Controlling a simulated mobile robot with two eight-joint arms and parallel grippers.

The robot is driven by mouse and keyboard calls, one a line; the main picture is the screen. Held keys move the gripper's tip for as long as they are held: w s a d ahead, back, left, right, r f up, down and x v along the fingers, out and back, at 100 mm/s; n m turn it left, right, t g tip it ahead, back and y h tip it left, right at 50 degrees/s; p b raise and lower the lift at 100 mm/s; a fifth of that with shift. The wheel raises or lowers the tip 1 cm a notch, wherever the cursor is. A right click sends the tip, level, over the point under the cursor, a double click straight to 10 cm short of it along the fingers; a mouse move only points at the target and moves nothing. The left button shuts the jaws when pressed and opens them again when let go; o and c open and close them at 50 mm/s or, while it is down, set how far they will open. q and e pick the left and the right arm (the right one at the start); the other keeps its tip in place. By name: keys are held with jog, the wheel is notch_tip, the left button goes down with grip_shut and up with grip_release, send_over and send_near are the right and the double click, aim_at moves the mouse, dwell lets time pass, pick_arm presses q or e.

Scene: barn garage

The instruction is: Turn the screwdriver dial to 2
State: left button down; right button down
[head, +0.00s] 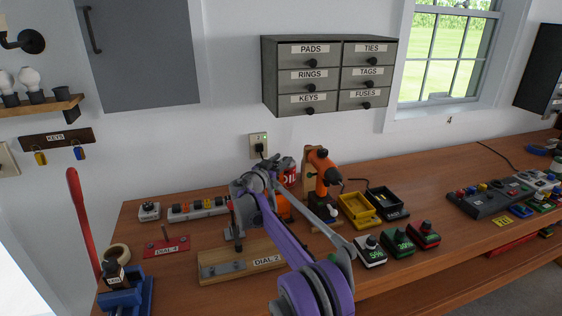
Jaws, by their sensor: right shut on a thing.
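An orange-and-black screwdriver (320,170) stands against a wooden holder on the bench, right of my right arm. Another orange part (284,207) shows just behind that arm, partly hidden; I cannot tell what it belongs to. My right gripper (237,238) points down over the back of a wooden board (215,270) labelled "DIAL 2". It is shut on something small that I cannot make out. The dial and its setting cannot be read here. My left gripper is not in view.
A red "DIAL 4" plate (166,246) and a power strip (199,209) lie to the left. A grey drawer cabinet (329,75) hangs above.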

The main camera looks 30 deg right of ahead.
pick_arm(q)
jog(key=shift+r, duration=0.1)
pick_arm(e)
jog(key=n+t+y+p, duration=0.1)
jog(key=n+t+y, duration=0.1)
jog(key=w+n+t+y+p, duration=0.1)
jog(key=t+y, duration=0.1)
jog(key=n+t+y+p, duration=0.1)
jog(key=n+t+y, duration=0.1)
jog(key=shift+w+a+n+p, duration=0.2)
jog(key=shift+a+n+p, duration=0.1)
jog(key=shift+a+p, duration=0.1)
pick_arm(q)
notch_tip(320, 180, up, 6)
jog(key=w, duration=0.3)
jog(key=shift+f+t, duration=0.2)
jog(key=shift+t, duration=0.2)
pick_arm(e)
jog(key=shift+s+a+n+t+y, duration=0.25)
jog(key=shift+n+t+y, duration=0.35)
jog(key=shift+y, duration=0.3)
jog(key=shift+w, duration=0.1)
